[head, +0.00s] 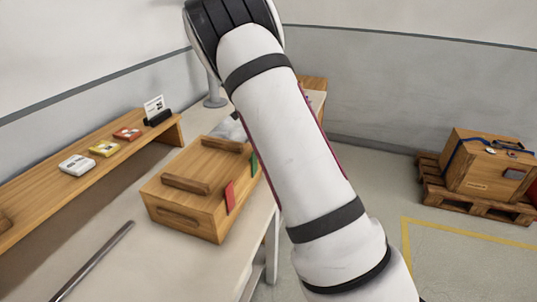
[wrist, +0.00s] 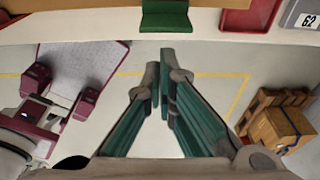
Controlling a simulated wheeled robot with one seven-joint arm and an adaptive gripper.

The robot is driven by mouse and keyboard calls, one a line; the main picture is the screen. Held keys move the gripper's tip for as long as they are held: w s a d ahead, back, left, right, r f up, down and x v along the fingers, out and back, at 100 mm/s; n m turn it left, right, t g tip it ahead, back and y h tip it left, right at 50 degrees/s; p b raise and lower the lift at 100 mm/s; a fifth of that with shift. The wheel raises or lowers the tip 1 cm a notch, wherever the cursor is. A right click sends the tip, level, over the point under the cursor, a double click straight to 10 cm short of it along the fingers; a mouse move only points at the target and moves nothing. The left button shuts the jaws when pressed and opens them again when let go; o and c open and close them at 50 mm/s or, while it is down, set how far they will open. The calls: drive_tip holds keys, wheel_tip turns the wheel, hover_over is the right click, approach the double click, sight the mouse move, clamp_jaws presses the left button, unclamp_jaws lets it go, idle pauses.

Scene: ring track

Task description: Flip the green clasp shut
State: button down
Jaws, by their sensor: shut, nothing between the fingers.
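The wooden box (head: 190,222) stands on the light table with its lid on. A red clasp (head: 229,197) and the green clasp (head: 253,165) are on its right side; my arm borders the green one closely. In the wrist view the green clasp (wrist: 165,17) is at the top centre, against a wooden edge. I cannot tell how far it is turned. My gripper (wrist: 160,65) is shut and empty, its fingertips just below the green clasp in the picture, with a gap visible. The head view does not show the gripper; my arm crosses its middle.
A wooden shelf (head: 60,195) with small items runs behind the box. A metal bar (head: 92,262) lies on the table's near part. A strapped crate (head: 485,165) sits on a pallet (head: 460,200) on the floor at right. A red part (wrist: 250,15) shows at the wrist view's upper right.

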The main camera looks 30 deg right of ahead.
drive_tip(key=shift+r, duration=0.85)
wheel_tip(320, 180, up, 10)
drive_tip(key=b, duration=0.1)
drive_tip(key=shift+s+d+f, duration=0.15)
drive_tip(key=shift+s+f, duration=0.1)
drive_tip(key=shift+s, duration=0.05)
idle(0.7)
